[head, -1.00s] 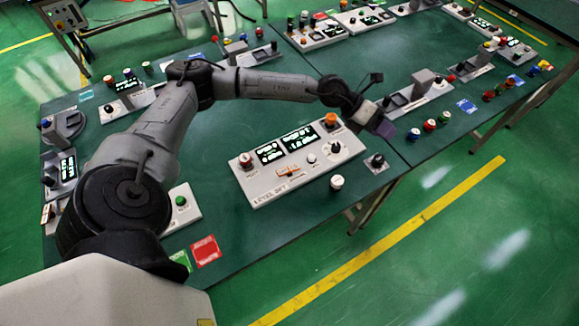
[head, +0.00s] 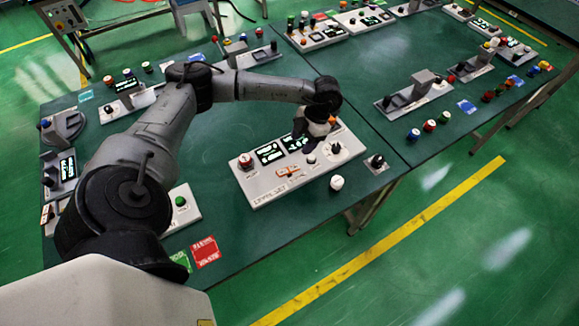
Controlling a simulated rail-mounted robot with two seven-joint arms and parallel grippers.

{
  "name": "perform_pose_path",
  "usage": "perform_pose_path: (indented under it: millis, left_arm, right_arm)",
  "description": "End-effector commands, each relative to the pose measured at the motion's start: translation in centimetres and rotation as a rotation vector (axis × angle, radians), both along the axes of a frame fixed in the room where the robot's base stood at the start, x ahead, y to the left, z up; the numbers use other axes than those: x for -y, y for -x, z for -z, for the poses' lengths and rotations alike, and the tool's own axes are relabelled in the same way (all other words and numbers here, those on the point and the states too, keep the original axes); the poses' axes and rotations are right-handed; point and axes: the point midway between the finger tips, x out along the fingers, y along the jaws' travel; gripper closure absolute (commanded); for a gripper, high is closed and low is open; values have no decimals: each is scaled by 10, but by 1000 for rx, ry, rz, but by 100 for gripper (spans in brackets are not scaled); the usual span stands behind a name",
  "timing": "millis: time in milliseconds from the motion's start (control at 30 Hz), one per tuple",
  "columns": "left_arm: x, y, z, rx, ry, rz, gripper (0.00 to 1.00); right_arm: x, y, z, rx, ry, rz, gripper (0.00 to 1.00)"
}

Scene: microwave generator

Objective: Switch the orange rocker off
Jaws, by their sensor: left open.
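The grey control panel (head: 262,194) marked LEVEL SET stands on the green table. The small orange rocker (head: 288,170) sits low in the middle of the panel, below its two lit displays. Its exact position, on or off, is too small to tell. My left gripper (head: 309,156) is open and empty over the panel, pointing down, to the upper right of the rocker in the picture. It partly covers the right display and a small knob. My right gripper does not show.
The panel also has a red-topped white knob (head: 245,161), a black dial (head: 336,148) and an orange button (head: 332,121). A white knob (head: 337,182) and a black switch block (head: 376,163) stand beside it.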

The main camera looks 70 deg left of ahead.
Motion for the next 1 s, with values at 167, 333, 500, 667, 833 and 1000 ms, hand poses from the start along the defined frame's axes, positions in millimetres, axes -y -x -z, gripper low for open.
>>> perform_pose_path:
  millis: [167,333,500,667,833,1000]
  left_arm:
    - [2,14,33,-4,1,2,47]
    - [3,26,61,-3,1,2,47]
    - [4,35,85,-1,3,1,47]
    - [5,41,100,0,3,1,47]
    - [5,45,108,0,3,2,47]
    - [5,46,110,1,3,2,47]
  right_arm:
    - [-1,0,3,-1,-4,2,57]
    - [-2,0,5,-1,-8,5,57]
    - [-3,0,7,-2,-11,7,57]
    - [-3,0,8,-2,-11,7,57]
    - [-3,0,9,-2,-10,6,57]
    - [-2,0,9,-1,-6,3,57]
